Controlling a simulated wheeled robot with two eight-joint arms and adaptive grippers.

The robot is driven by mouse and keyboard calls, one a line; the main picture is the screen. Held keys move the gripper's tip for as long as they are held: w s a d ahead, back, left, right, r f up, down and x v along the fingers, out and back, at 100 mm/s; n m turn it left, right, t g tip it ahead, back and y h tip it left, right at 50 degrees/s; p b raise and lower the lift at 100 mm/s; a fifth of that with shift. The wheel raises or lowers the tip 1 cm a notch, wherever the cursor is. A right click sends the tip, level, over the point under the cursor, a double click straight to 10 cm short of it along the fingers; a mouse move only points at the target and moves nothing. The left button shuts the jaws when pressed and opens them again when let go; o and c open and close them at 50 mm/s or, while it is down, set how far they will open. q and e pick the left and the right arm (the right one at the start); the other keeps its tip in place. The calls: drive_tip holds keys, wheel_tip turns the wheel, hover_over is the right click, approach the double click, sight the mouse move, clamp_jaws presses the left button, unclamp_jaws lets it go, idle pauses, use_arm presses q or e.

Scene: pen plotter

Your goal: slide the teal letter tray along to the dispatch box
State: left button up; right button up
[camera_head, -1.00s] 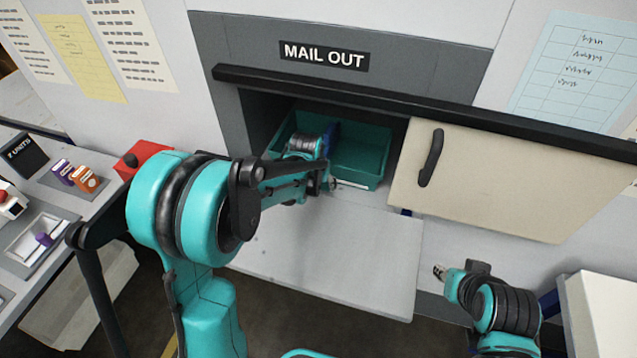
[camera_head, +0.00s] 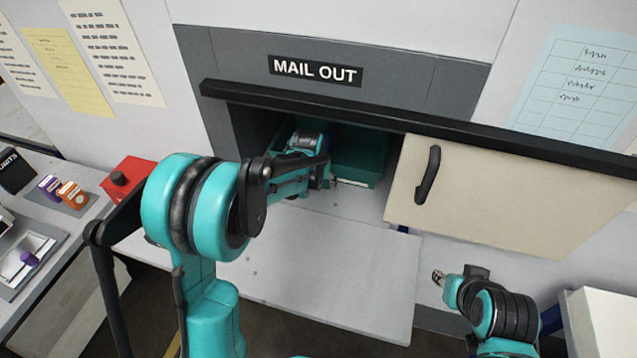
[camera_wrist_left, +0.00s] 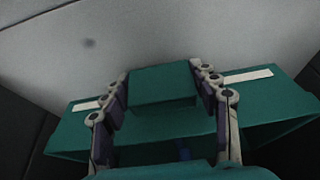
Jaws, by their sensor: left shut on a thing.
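The teal letter tray (camera_head: 357,160) sits inside the dark opening under the MAIL OUT sign (camera_head: 315,70). My left arm reaches into the opening, and the forearm hides the tray's left part. In the left wrist view, my left gripper (camera_wrist_left: 165,95) has its fingers on both sides of a teal block of the tray (camera_wrist_left: 265,112), shut on it. White strips lie along the tray's rim on either side. My right gripper (camera_head: 438,278) is outside, low and to the right, too small to read. No separate box marked dispatch can be made out.
A beige sliding door (camera_head: 505,195) with a black handle stands right of the opening under a black rail (camera_head: 420,120). A pale shelf (camera_head: 320,262) extends in front. A red box (camera_head: 128,180) and a side bench are at left. A white box (camera_head: 603,320) is at lower right.

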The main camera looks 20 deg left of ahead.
use_arm(q)
drive_tip(key=o, duration=1.7)
drive_tip(key=shift+o, duration=0.2)
drive_tip(key=v, duration=1.2)
